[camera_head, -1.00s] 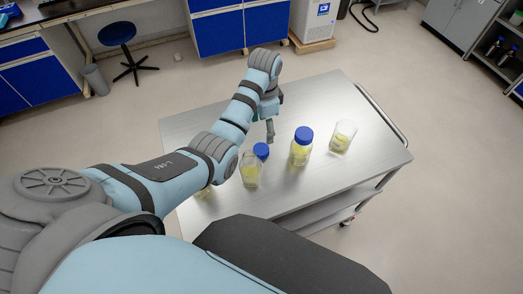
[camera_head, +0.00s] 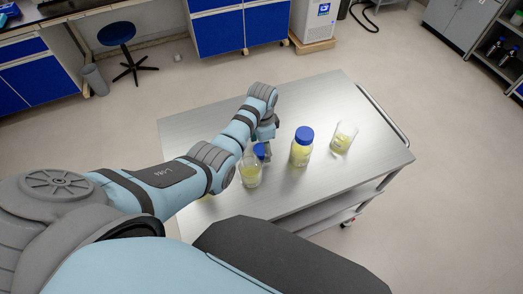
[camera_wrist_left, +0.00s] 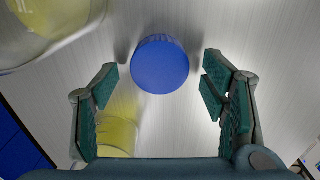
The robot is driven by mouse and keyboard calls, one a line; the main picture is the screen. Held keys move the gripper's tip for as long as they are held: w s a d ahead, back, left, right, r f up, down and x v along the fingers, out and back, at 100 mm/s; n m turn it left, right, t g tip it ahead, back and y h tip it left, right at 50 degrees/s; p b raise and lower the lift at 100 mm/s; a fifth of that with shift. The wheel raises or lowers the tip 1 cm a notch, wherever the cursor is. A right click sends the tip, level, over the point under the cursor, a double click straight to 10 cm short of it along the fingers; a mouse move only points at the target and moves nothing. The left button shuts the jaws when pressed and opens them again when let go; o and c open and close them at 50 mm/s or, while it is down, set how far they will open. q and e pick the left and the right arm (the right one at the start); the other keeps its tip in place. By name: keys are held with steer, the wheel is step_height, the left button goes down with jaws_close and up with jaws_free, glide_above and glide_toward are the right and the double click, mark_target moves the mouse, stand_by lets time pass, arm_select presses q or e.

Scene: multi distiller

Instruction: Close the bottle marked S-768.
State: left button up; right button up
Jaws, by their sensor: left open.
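A loose blue cap (camera_head: 259,150) lies on the steel table beside an uncapped clear bottle (camera_head: 251,176) with yellow liquid. No marking S-768 is readable. My left gripper (camera_head: 265,148) is open, low over the cap, and partly hides it from the head view. In the left wrist view, the cap (camera_wrist_left: 160,65) sits between and ahead of the spread fingers, with gaps on both sides. A second bottle (camera_head: 301,153) with yellow contents stands to the right with a blue cap on. My right gripper is not in view.
A glass beaker (camera_head: 343,137) with yellow liquid stands right of the capped bottle. In the left wrist view, a large vessel (camera_wrist_left: 50,25) is at upper left and another yellow vessel (camera_wrist_left: 117,132) near the left finger. The table's (camera_head: 310,95) far part is clear.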

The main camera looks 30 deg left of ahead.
arm_select(q)
steer(key=shift+f, duration=0.35)
steer(key=shift+c, duration=0.5)
steer(key=c, duration=0.7)
steer(key=shift+r, duration=0.15)
